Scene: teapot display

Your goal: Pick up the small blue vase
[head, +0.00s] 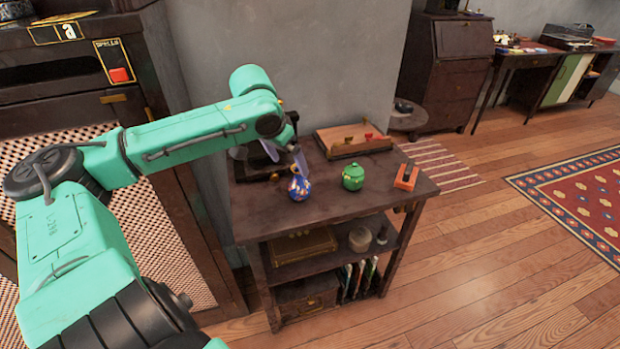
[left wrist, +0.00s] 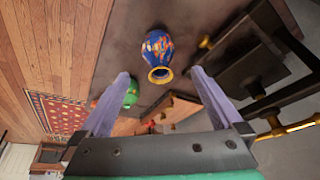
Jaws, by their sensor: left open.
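The small blue vase (head: 299,187) stands upright on the top of a dark wooden shelf table (head: 335,205). It is blue with red and light patches and a gold rim. My left gripper (head: 286,154) is open just above and behind the vase in the head view. In the left wrist view the vase (left wrist: 158,52) lies ahead of the two spread fingers (left wrist: 155,85), roughly in line with the gap between them. Nothing is between the fingers. My right gripper is not in view.
A green lidded pot (head: 353,177) stands right of the vase. An orange block with a dark top (head: 406,176) is near the table's right edge. A wooden tray (head: 352,140) lies at the back. A dark object (head: 255,163) stands behind the vase at left, beside the wall.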

